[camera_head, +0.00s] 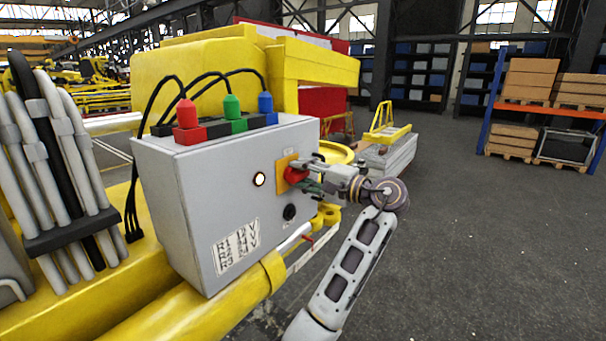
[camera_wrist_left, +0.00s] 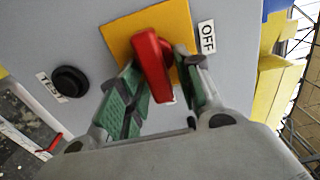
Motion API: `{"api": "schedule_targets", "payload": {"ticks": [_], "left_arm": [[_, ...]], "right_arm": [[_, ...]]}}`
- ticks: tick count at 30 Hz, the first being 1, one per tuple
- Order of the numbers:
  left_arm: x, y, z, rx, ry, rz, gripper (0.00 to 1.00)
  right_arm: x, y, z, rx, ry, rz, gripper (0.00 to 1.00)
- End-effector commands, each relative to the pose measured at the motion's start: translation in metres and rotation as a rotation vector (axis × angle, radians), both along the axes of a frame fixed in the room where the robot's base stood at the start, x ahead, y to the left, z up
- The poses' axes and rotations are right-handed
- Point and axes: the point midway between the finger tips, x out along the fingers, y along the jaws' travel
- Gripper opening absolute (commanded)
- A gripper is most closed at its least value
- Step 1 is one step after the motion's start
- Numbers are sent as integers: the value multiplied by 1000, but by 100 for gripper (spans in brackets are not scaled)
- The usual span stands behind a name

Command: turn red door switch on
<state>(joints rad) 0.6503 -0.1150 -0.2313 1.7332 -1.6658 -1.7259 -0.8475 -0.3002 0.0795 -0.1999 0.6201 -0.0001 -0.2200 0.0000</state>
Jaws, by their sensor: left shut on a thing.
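The red door switch (camera_head: 293,174) is a red rotary handle on a yellow square plate (camera_head: 283,164) on the face of a grey control box (camera_head: 200,185). In the left wrist view the red handle (camera_wrist_left: 152,65) stands between the green-padded fingers of my left gripper (camera_wrist_left: 165,82), which is shut on it. The handle's long side runs roughly up and down in that view. An OFF label (camera_wrist_left: 207,38) is to the right of the yellow plate; no ON label is visible. In the head view my left gripper (camera_head: 309,181) partly hides the switch. My right gripper is not in view.
A lit round lamp (camera_head: 259,179) and a black button (camera_head: 289,212) are on the same face; a TEST label (camera_wrist_left: 49,87) is beside the button. Red, green and blue cable plugs (camera_head: 233,107) top the box. A yellow pipe (camera_head: 200,312) runs below.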

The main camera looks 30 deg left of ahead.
Motion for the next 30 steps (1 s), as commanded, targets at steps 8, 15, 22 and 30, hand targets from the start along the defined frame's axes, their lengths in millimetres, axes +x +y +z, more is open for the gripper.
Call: {"api": "schedule_targets", "payload": {"ticks": [8,15,22,30], "left_arm": [[0,0,0,0,0,0,39],[0,-2,0,0,0,0,39],[-1,-15,0,-1,-1,-2,39],[-3,-51,0,-1,-1,-3,39]], "right_arm": [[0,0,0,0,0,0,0],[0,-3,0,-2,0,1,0],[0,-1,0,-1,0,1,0],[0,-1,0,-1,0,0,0]]}}
